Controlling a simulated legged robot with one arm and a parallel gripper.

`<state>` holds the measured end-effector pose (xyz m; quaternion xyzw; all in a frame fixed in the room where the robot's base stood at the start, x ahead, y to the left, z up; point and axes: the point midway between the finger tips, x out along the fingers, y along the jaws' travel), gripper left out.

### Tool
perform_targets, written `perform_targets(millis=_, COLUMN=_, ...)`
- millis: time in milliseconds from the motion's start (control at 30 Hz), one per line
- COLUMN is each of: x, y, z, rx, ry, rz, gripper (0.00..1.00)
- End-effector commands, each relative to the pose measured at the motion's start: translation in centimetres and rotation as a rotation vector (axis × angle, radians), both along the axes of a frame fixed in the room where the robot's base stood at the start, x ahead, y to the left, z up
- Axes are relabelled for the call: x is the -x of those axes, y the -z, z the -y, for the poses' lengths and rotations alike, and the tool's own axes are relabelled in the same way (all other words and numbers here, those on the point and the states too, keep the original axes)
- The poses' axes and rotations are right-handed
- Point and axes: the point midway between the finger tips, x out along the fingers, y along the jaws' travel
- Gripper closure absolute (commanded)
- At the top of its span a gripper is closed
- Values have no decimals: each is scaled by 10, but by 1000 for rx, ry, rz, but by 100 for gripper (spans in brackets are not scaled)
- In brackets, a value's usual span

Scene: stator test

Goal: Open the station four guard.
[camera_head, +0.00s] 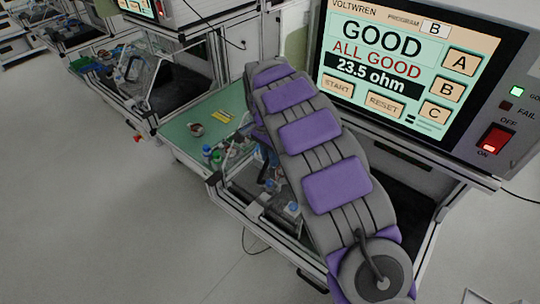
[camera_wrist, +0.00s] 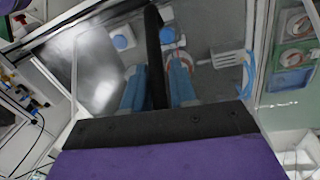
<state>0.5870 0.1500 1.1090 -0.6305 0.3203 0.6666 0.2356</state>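In the wrist view, a clear panel with a pale metal frame, which looks like the guard (camera_wrist: 97,68), spans the upper left and carries a bright glare. Blue fixture parts and reddish wire loops show around and through it. In the head view, my grey and purple arm reaches away over the station (camera_head: 262,222), hiding my gripper and most of the guard. No station number is legible.
The tester (camera_head: 415,75) at the right reads GOOD, ALL GOOD, 23.5 ohm; its green lamp is lit. A green bench (camera_head: 200,118) with small items adjoins the station. Another framed station (camera_head: 150,80) stands farther back. The grey floor (camera_head: 80,220) at left is clear.

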Motion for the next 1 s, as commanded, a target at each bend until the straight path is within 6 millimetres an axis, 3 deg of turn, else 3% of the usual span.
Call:
perform_targets(millis=300, x=-1, y=0, z=0, rx=-1, ry=0, rz=1, gripper=100)
perform_targets(millis=767, x=-2, y=-1, z=0, rx=-1, ry=0, rz=3, gripper=100)
perform_targets(millis=1000, x=9, y=0, z=13, rx=1, ry=2, rz=-2, gripper=100)
